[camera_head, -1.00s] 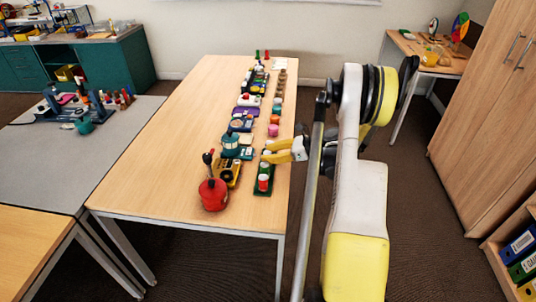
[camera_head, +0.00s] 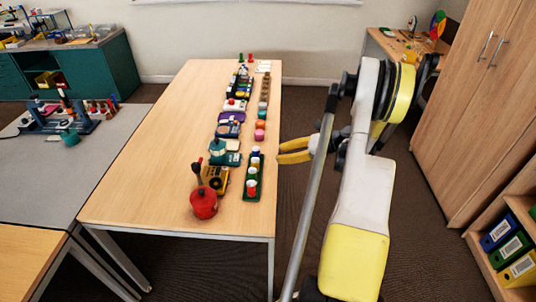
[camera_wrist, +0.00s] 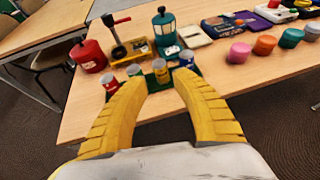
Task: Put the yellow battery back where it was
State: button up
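Small cylinders that look like batteries stand upright in a green rack (camera_head: 246,197) near the right edge of the wooden table. I cannot tell for certain which is the yellow battery. A red one (camera_wrist: 109,84) stands at the left end. My gripper (camera_head: 279,151) has its yellow fingers apart and is just off the table's right edge, beside the rack. In the wrist view my gripper (camera_wrist: 160,80) shows nothing between its fingers, which partly cover the rack.
Behind the rack are a red pot-like thing (camera_head: 204,203), a yellow device (camera_head: 215,179) and a teal lantern-like thing (camera_head: 217,147). Coloured round pieces (camera_wrist: 265,44) and other items line the table (camera_head: 145,190). The table's left half is clear. A tall cabinet (camera_head: 480,120) stands on the right.

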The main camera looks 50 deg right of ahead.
jog(key=w+a+r+n+g+h, duration=0.1)
jog(key=w+a+r+n+g, duration=0.15)
jog(key=a+r+n, duration=0.7)
jog(key=w+a+r+n+g+h, duration=0.25)
jog(key=a+r, duration=0.35)
jog(key=a, duration=0.9)
jog(key=s+a+r+n+t+h, duration=0.1)
jog(key=s+a+r+n+h, duration=0.2)
jog(key=s+a+n, duration=1.2)
jog(key=s+n, duration=0.1)
jog(key=n, duration=0.1)
jog(key=shift+a+r+n, duration=0.25)
jog(key=shift+r+n, duration=0.05)
jog(key=shift+r, duration=0.05)
